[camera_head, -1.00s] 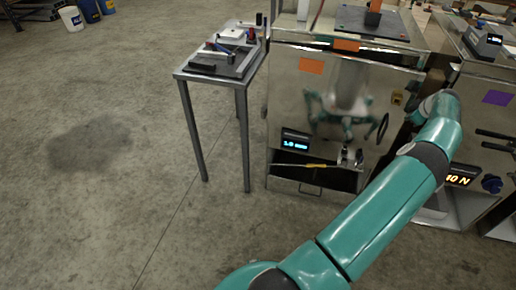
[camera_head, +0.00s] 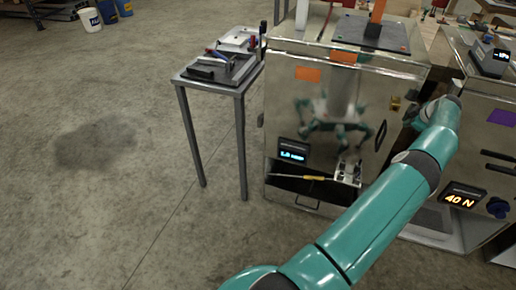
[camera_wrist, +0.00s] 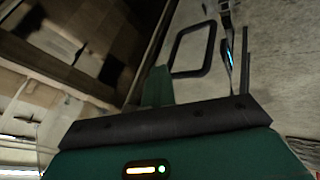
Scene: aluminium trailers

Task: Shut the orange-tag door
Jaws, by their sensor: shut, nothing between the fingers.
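The orange-tag door (camera_head: 335,100) is the shiny metal front of a cabinet, with an orange tag (camera_head: 307,74) at its upper left. A dark loop handle (camera_head: 380,135) and a brass-coloured latch piece (camera_head: 396,103) sit near its right edge. A dark gap shows beside that edge, but how far the door stands open is unclear. My arm reaches to the door's right side; its end is hidden in the head view. In the wrist view my gripper (camera_wrist: 157,85) is shut and empty, near a pale panel with a dark loop handle (camera_wrist: 192,48). Contact cannot be told.
A purple-tag cabinet (camera_head: 502,118) with a 40 N display (camera_head: 460,200) stands close on the right. A small metal table (camera_head: 238,92) holding tools stands left of the door. An open tray (camera_head: 300,190) lies below the door.

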